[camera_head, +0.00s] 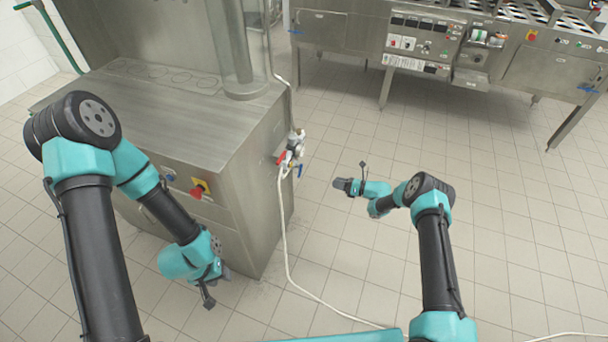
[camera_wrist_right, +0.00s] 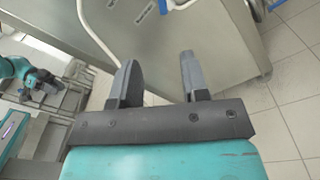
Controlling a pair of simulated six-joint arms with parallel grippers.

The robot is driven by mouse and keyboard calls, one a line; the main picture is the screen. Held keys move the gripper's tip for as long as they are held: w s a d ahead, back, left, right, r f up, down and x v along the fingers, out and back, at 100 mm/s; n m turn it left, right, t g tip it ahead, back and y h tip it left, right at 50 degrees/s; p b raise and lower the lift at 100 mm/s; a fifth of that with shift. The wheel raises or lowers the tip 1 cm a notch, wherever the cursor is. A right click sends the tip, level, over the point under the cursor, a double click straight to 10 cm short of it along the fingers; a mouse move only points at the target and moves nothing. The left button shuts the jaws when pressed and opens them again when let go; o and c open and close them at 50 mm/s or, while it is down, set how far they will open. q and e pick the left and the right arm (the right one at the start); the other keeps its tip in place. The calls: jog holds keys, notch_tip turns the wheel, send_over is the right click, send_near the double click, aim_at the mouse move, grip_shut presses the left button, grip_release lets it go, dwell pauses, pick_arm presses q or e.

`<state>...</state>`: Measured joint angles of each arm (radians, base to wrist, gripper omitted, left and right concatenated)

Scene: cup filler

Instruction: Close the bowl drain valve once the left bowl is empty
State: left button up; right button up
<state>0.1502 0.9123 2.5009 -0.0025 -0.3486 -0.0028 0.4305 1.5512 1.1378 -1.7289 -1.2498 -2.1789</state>
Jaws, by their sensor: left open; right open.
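A small valve assembly (camera_head: 291,150) with a red handle (camera_head: 282,158) and blue parts is fixed to the right side of the steel machine. A white hose hangs from it. My right gripper (camera_head: 343,185) is to the right of the valve and apart from it. In the right wrist view its two fingers (camera_wrist_right: 160,78) are spread with nothing between them. My left gripper (camera_head: 227,272) is low by the machine's front, away from the valve; it is open, though its fingers are largely hidden. I cannot make out a bowl or its contents.
The steel machine (camera_head: 165,115) has a flat top and front buttons, including a red one on yellow (camera_head: 200,188). The white hose (camera_head: 284,235) runs down and across the tiled floor. Another steel machine (camera_head: 440,45) stands at the back right. Open floor lies between them.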

aim_at(300, 171)
jog(key=shift+s+d+f+m+t, duration=0.15)
jog(key=shift+s+f+m+t, duration=0.2)
jog(key=shift+f+t, duration=0.15)
jog(key=x, duration=1.7)
jog(key=shift+w, duration=0.15)
jog(key=shift+r, duration=0.1)
grip_shut()
